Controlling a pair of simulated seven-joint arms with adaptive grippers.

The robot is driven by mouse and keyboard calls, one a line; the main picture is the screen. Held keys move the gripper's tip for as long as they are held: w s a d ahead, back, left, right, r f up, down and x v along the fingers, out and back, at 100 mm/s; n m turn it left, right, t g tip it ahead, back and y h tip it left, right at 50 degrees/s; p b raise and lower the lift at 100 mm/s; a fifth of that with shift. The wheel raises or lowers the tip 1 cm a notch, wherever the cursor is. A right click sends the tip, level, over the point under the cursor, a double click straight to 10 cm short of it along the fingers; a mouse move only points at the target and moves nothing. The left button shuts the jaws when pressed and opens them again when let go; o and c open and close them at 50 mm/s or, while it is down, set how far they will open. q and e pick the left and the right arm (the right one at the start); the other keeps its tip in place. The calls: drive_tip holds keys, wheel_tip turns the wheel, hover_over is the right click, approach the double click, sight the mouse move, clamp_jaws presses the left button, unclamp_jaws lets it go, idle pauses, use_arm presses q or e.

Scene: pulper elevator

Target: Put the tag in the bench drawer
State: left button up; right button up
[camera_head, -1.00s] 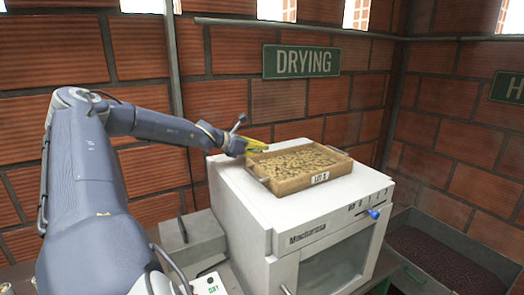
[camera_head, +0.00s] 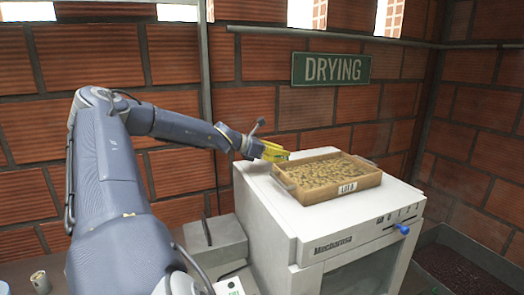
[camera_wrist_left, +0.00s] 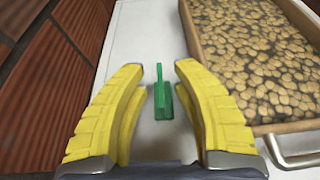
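A small green piece, which looks like the tag (camera_wrist_left: 163,103), stands on the white top of the machine in the left wrist view, with a thin upright part. My left gripper (camera_head: 275,152) is over the machine's top, at the left edge of the wooden tray. In the left wrist view its yellow fingers (camera_wrist_left: 155,75) are spread apart. The green piece shows in the gap between them, and no finger appears to touch it. In the head view the tag is hidden. My right gripper is in neither view. I see no bench drawer that I can make out.
The wooden tray (camera_head: 290,190) of beans, labelled as a lot, rests on the white machine (camera_head: 300,240) close to my left gripper. A brick wall (camera_head: 180,115) stands behind. A bin of dark beans (camera_head: 455,265) is at lower right.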

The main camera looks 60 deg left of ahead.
use_arm(q)
drive_tip(key=shift+o, duration=0.4)
drive_tip(key=shift+v, duration=4.2)
